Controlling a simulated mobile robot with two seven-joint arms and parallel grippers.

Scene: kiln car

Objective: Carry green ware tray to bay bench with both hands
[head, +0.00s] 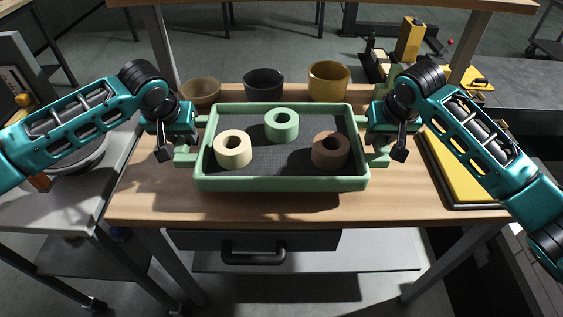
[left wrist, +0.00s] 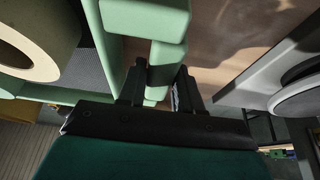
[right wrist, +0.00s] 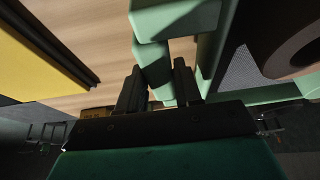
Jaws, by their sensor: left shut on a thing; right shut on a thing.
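The green ware tray (head: 282,184) is in the middle of the head view, over the wooden bench top (head: 300,208), and looks level. It has a dark lining and holds a cream ring (head: 233,150), a green ring (head: 281,126) and a brown ring (head: 330,150). My left gripper (head: 188,143) is shut on the tray's left handle, which shows between the fingers in the left wrist view (left wrist: 160,65). My right gripper (head: 377,143) is shut on the right handle, seen in the right wrist view (right wrist: 158,70). A shadow lies under the tray's front edge; I cannot tell its exact height.
An olive bowl (head: 200,91), a black bowl (head: 263,84) and a yellow bowl (head: 328,81) stand behind the tray. A yellow board (head: 462,172) with a dark edge lies at the right. A grey table (head: 72,195) stands left. The bench's front strip is clear.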

